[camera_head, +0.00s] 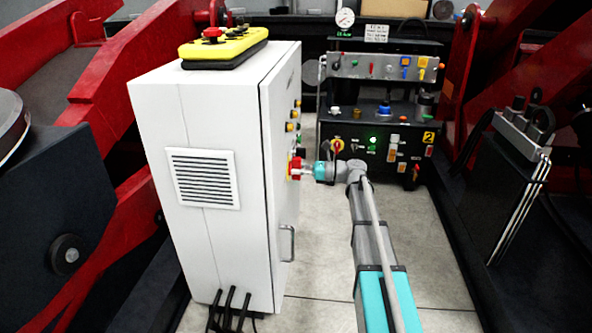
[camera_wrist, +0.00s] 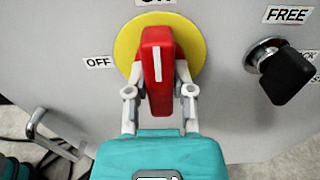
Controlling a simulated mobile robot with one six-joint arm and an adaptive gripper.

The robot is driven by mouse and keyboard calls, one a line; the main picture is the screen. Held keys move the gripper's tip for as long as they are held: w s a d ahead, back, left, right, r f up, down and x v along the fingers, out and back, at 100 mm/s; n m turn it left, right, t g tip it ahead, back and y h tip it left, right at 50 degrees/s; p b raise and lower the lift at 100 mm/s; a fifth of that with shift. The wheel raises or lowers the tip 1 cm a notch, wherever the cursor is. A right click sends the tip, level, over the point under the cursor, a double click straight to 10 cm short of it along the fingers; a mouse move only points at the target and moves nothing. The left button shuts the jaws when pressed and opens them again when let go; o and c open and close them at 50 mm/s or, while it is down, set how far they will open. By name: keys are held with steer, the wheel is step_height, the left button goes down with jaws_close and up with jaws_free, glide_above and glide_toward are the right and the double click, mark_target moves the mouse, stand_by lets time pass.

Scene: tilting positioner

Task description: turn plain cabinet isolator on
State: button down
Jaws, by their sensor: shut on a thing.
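The plain white cabinet (camera_head: 200,120) stands left of centre in the head view, with its control face turned to the right. Its isolator is a red handle (camera_wrist: 156,58) on a round yellow plate (camera_wrist: 190,30). In the wrist view the handle stands upright, its white line vertical, below a cut-off label at the top edge. An OFF label (camera_wrist: 98,62) is to the left of the plate. My gripper (camera_wrist: 159,88) is shut on the red handle, one finger on each side. In the head view the isolator handle (camera_head: 295,168) is small at the cabinet face, with my gripper (camera_head: 308,171) against it.
A black selector knob (camera_wrist: 287,76) with a FREE label (camera_wrist: 287,15) is right of the isolator. A door handle (camera_head: 287,243) is lower on the cabinet. A yellow pendant (camera_head: 222,47) lies on top. A black control panel (camera_head: 378,145) stands behind. Red machine frames flank the floor.

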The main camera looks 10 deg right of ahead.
steer(key=shift+w+d+r, duration=0.1)
steer(key=shift+w, duration=0.1)
steer(key=shift+c, duration=2.4)
jaws_free()
steer(key=shift+s, duration=0.1)
steer(key=v, duration=1.2)
